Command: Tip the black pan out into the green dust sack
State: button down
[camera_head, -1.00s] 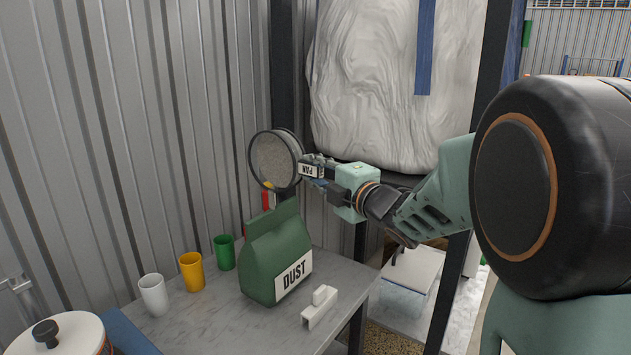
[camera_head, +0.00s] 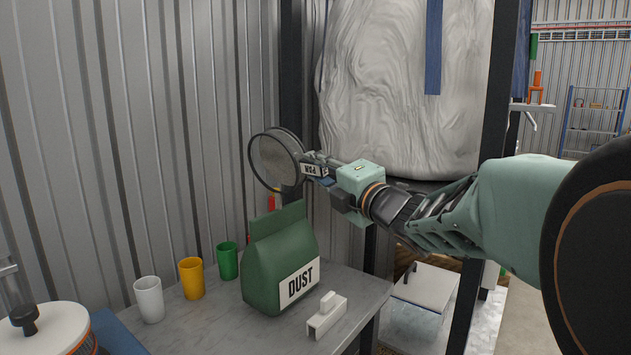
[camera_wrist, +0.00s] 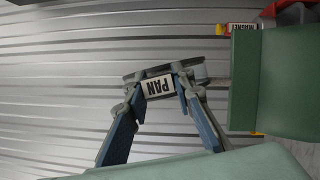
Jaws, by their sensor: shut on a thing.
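In the wrist view the fingers of my gripper (camera_wrist: 159,82) close on both sides of the pan's label (camera_wrist: 158,87); the rest of the pan is mostly hidden there. The green dust sack (camera_head: 262,262) stands upright on the table with a DUST label. It also shows in the wrist view (camera_wrist: 275,80). Its mouth is not clearly visible.
White (camera_head: 149,299), yellow (camera_head: 191,278) and green (camera_head: 228,261) cups stand left of the sack. A white block-like holder (camera_head: 327,316) lies right of it on the grey table (camera_head: 215,325). A lidded pot (camera_head: 45,332) is at front left. A corrugated wall (camera_head: 120,130) stands behind.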

jog(key=shift+s+a+f+n+y+b, duration=0.2)
jog(key=shift+s+n+y+b, duration=0.15)
jog(key=shift+b, duration=0.8)
jog(key=shift+n+b, duration=0.35)
jog(key=shift+b, duration=0.15)
jog(key=shift+s+a+r, duration=0.1)
jog(key=shift+r, duration=0.05)
